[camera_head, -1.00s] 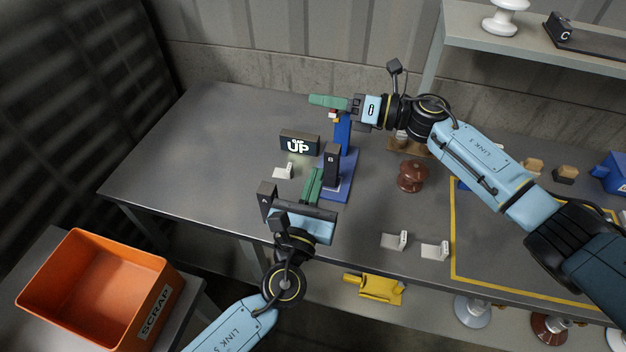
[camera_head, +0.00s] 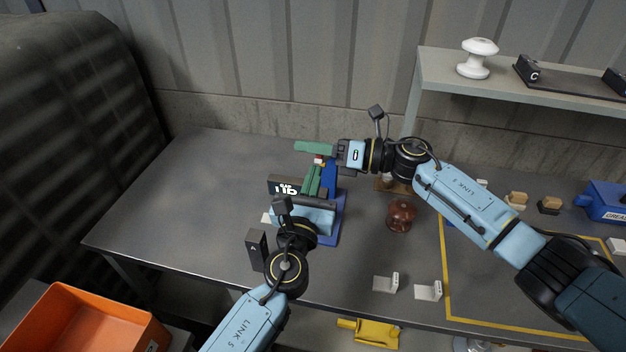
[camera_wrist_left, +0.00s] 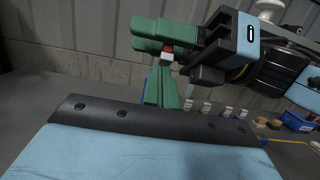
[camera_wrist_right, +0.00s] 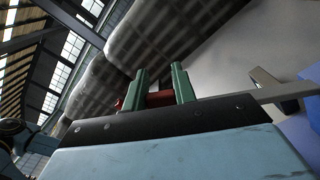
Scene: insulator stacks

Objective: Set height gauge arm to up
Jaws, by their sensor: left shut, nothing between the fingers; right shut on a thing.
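The height gauge has a blue post (camera_head: 330,174) on a blue base (camera_head: 337,228); its lower part is partly hidden by my left gripper. My right gripper (camera_head: 314,147) is at the top of the post. It is shut on a small red part (camera_wrist_right: 160,98), apparently the gauge's arm, seen between its green fingers. My left gripper (camera_head: 315,180) is shut and empty, its green fingers pointing up beside the post, just below the right fingers. The red and white part also shows in the left wrist view (camera_wrist_left: 168,54). A dark sign reading "UP" (camera_head: 283,186) stands behind, partly covered.
A black block marked A (camera_head: 257,250) stands beside my left wrist. A brown insulator (camera_head: 401,215) stands right of the gauge. Two small light brackets (camera_head: 386,284) lie near the front edge. An orange crate (camera_head: 80,325) is at lower left. The table's left side is clear.

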